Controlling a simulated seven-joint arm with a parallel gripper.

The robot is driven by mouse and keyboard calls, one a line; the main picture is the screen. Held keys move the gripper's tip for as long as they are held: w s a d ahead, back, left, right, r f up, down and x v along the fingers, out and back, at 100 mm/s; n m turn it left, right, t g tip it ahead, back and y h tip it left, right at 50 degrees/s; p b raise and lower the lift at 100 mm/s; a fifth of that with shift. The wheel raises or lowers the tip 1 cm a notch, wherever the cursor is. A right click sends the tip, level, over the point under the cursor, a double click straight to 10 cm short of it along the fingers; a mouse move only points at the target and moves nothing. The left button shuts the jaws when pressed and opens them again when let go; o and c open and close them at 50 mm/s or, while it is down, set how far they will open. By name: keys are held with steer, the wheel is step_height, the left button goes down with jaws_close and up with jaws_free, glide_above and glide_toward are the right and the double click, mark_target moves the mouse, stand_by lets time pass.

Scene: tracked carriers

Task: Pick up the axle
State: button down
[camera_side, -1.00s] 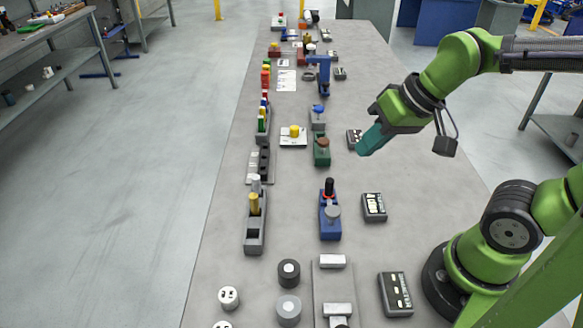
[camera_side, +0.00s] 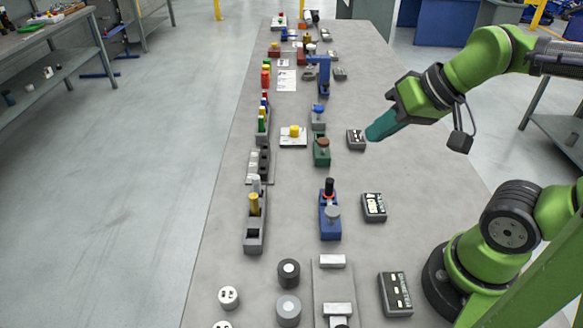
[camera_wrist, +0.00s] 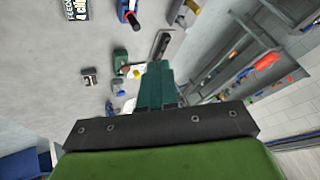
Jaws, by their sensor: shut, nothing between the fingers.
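I cannot tell for sure which part is the axle; no part stands out as one at this size. Upright pegs stand in carriers: a yellow peg (camera_side: 254,205) in a long grey holder (camera_side: 254,240), and a black peg (camera_side: 329,187) on a blue carrier (camera_side: 330,224). My gripper (camera_side: 370,134), with teal fingers, is shut and empty, tilted to point down and left. In the side view its tips are beside a small dark labelled box (camera_side: 355,140), right of a green carrier (camera_side: 321,155). The wrist view shows the shut fingers (camera_wrist: 160,66) in front of the table.
More labelled boxes (camera_side: 373,207) line the table's right side. A white plate with a yellow knob (camera_side: 294,135) lies left of the green carrier. Grey and black cylinders (camera_side: 288,272) stand near the front. Bare table (camera_side: 420,185) lies below my gripper.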

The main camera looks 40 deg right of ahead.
steer(key=c, duration=0.9)
jaws_free()
steer(key=shift+c, duration=0.2)
steer(key=n+g+h, duration=0.2)
steer(key=n+g, duration=0.3)
steer(key=g, duration=0.2)
glide_above(330, 180)
step_height(330, 180, down, 3)
step_height(330, 180, down, 16)
steer(key=shift+f, duration=0.15)
